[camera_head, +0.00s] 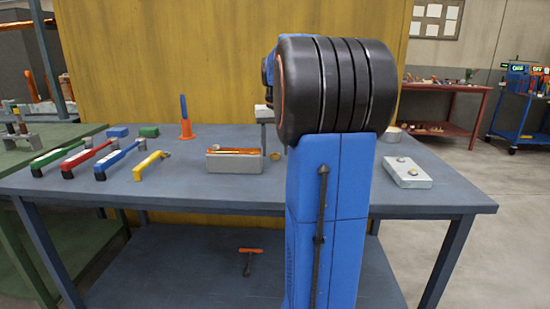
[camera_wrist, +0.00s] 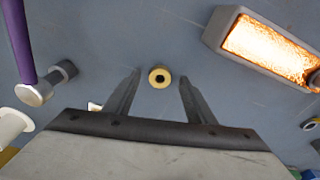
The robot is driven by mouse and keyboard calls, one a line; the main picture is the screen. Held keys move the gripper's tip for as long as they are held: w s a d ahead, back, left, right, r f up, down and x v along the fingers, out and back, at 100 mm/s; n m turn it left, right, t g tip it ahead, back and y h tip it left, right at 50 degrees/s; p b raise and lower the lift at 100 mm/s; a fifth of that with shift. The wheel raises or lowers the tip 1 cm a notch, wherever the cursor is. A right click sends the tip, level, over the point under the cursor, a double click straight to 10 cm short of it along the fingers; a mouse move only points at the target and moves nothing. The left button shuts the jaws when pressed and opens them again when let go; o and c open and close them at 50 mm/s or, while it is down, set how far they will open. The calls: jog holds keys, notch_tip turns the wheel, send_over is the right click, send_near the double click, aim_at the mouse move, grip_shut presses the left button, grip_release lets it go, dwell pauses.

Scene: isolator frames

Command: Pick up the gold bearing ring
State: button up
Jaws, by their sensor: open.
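The gold bearing ring (camera_wrist: 159,78) lies flat on the blue-grey table, with a dark hole in its middle. In the head view a small gold piece (camera_head: 275,155) shows just right of the grey tray, beside my arm. My gripper (camera_wrist: 160,74) is open and points down at the table. In the wrist view the ring appears between the two fingertips, with a gap on each side and nothing held. The fingers' height above the table is hard to tell. In the head view my arm hides much of the gripper.
A grey tray with glowing orange contents (camera_wrist: 211,37) stands close to the ring. Several colored-handled tools, including a yellow one (camera_head: 148,163), lie on the left. An orange stand (camera_head: 186,131) is at the back. A pale block (camera_head: 406,180) lies on the right.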

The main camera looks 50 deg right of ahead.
jog(key=shift+f, duration=0.5)
jog(key=c, duration=1.2)
jog(key=shift+r, duration=0.1)
